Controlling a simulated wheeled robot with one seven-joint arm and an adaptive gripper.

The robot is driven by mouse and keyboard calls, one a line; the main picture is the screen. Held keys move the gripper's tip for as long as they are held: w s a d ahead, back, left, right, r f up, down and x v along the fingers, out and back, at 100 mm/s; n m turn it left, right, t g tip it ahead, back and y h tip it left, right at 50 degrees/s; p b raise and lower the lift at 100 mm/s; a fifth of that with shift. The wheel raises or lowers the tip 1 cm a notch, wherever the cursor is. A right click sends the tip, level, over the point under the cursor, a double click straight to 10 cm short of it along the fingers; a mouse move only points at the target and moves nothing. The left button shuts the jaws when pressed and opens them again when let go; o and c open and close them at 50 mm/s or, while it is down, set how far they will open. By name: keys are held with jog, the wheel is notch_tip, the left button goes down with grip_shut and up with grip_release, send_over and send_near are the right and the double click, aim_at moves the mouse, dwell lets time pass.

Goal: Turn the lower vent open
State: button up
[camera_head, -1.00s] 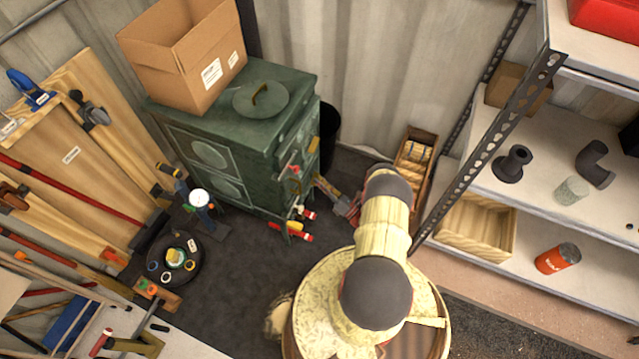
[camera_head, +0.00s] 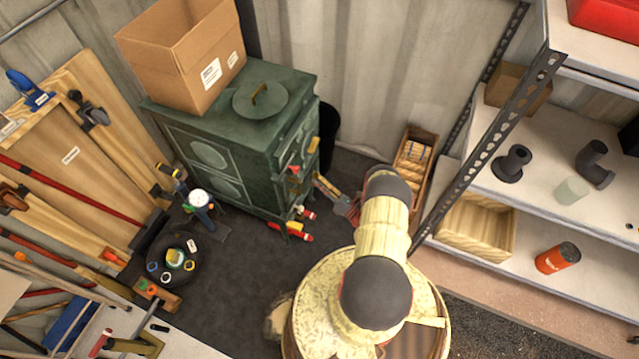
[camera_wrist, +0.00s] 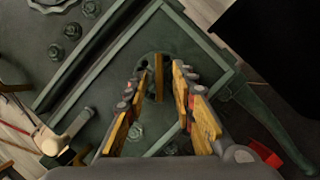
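The green stove (camera_head: 215,185) stands against the corrugated wall. In the wrist view, a rounded vent plate (camera_wrist: 147,66) with dark slots is on a green stove panel; I take it for the lower vent. An upright tan strip (camera_wrist: 159,78) stands at its middle, beside a dark opening. My gripper (camera_wrist: 160,108) is open, with its yellow-padded fingers on either side below the vent. I see no clear contact with the strip. In the head view, my gripper (camera_head: 335,190) is small at the stove's right side, and the vent cannot be made out there.
A cardboard box (camera_head: 185,65) sits on the stove. Red-and-yellow items (camera_head: 292,228) lie by its legs. A black bin (camera_head: 328,135) stands behind it. A wooden crate (camera_head: 424,140) and metal shelving (camera_head: 490,120) are to the right.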

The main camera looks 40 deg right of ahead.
jog(key=v, duration=1.2)
dwell(0.3)
